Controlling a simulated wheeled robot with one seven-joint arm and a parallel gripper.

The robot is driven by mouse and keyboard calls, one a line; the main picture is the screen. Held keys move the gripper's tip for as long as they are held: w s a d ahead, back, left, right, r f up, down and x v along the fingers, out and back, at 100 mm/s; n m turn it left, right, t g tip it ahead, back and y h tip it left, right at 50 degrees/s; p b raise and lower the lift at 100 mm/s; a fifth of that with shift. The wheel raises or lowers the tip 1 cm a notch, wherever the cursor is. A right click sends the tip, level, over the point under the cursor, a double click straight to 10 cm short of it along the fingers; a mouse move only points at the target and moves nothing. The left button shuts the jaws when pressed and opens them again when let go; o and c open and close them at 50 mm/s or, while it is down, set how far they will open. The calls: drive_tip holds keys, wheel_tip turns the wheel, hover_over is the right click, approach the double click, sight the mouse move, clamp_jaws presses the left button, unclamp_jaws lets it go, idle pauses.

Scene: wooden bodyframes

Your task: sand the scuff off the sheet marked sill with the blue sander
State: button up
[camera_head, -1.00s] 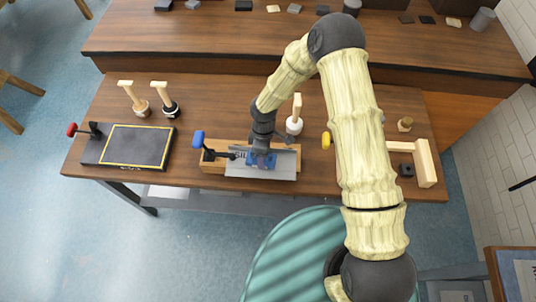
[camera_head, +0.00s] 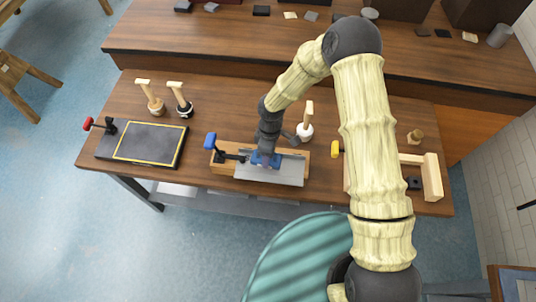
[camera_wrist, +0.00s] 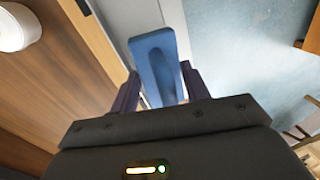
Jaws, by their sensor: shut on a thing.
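My gripper (camera_head: 266,154) is shut on the blue sander (camera_head: 262,162) and holds it over the back left part of a grey sheet (camera_head: 288,173). The sheet lies on a wooden block (camera_head: 222,168) at the front of the bench, under a clamp with a blue handle (camera_head: 210,141). Whether the sander touches the sheet is hard to tell. The sill lettering is not readable now, and I cannot make out the scuff. In the wrist view the blue sander (camera_wrist: 155,65) sits between both fingers, with the pale sheet beyond it.
A dark, yellow-outlined board (camera_head: 147,143) lies left under a red-handled clamp (camera_head: 88,123). Wooden-handled tools (camera_head: 155,105) stand behind it. A white-based tool (camera_head: 304,131) stands close behind the sheet. A yellow clamp handle (camera_head: 335,149) and wooden frame (camera_head: 432,178) are right.

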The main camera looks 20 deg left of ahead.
drive_tip(key=shift+r+p, duration=0.65)
drive_tip(key=shift+r, duration=0.7)
drive_tip(key=shift+r+p, duration=1.05)
drive_tip(key=shift+r, duration=0.5)
drive_tip(key=shift+d+f, duration=0.1)
